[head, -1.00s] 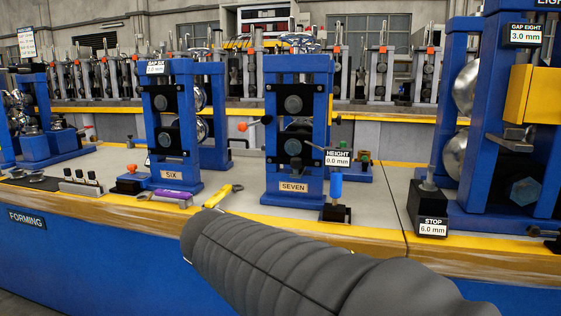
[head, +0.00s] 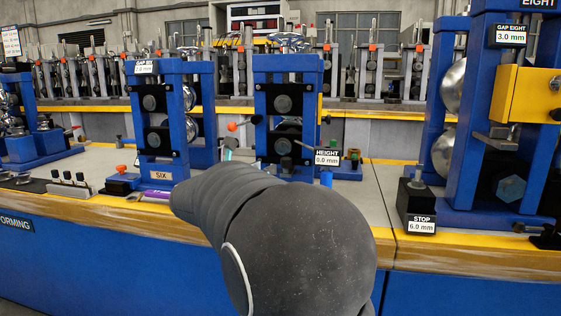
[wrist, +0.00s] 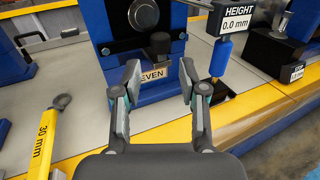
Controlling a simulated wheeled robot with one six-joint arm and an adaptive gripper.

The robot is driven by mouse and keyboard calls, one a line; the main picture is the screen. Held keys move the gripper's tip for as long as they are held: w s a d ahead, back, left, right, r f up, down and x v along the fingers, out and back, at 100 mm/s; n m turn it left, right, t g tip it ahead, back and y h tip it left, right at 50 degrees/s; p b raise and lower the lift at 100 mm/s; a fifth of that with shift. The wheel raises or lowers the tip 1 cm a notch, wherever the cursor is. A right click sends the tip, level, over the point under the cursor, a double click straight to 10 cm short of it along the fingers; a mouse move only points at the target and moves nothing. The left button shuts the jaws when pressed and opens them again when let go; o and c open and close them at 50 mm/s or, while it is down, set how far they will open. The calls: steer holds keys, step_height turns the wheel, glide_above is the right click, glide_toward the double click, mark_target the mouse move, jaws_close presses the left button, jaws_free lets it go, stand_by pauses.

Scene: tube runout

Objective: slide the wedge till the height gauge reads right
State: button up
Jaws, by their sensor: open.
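The height gauge (head: 327,157) reads 0.0 mm beside the blue stand marked SEVEN; its display (wrist: 237,18) also shows in the wrist view. Under it is an upright blue handle (wrist: 221,57) on a dark base, partly hidden by my arm in the head view. My gripper (wrist: 160,72) is open and empty, its fingers pointing at the foot of stand SEVEN (wrist: 165,88). A small dark block (wrist: 159,43) on the stand lies beyond and between the fingertips. I cannot tell which part is the wedge.
A yellow 30 mm spanner (wrist: 44,135) lies on the bench left of my gripper. Stand SIX (head: 161,174) is to the left. A black stop block (head: 416,205) reading 6.0 mm and stand EIGHT (head: 483,115) are to the right.

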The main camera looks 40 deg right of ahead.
mark_target(283, 160)
steer(key=x, duration=0.9)
steer(key=shift+d+f, duration=0.1)
steer(key=shift+d, duration=0.1)
jaws_close()
